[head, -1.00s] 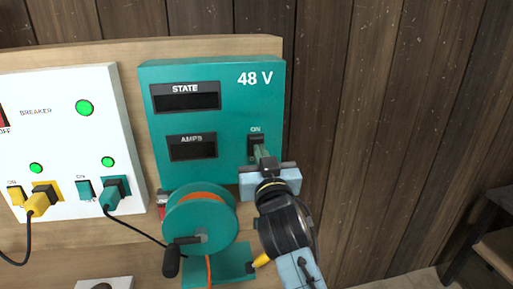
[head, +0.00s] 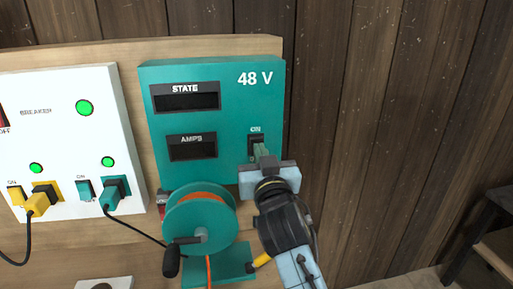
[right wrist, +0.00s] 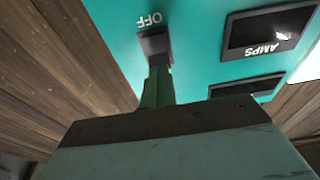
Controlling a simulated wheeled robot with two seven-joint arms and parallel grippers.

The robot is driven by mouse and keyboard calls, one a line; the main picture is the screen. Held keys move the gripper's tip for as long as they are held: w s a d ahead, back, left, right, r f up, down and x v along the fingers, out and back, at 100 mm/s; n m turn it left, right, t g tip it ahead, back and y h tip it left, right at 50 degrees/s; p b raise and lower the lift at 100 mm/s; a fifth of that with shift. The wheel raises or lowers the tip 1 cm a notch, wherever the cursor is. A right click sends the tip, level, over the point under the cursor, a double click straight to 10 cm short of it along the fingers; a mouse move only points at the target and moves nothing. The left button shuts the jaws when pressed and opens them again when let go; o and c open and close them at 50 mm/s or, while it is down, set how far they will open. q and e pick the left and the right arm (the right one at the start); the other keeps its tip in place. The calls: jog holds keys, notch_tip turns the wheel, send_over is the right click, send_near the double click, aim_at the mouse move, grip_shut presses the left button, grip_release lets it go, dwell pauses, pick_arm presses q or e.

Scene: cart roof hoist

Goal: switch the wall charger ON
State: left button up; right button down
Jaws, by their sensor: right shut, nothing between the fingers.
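The wall charger is a teal box (head: 225,105) marked 48 V, with dark, blank STATE and AMPS displays. Its dark switch (head: 256,139) is at the lower right, under the ON label. My right gripper (head: 261,151) is shut and empty, with its fingertips at the lower part of the switch. In the right wrist view the picture is turned over; the shut green fingers (right wrist: 158,87) reach the dark switch (right wrist: 153,40) beside the OFF label. Whether they press on it, and the rocker's exact position, I cannot tell. My left gripper is out of view.
A teal cable reel (head: 200,222) with a black crank stands below the charger, left of my right gripper. A white breaker panel (head: 70,130) with lit green lamps and yellow and teal plugs is at left. The plank wall (head: 390,130) at right is clear.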

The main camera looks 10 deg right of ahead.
jog(key=shift+w+r, duration=0.1)
jog(key=shift+w, duration=0.75)
dwell(0.4)
jog(key=s+f, duration=0.1)
jog(key=s, duration=0.6)
jog(key=shift+p, duration=0.45)
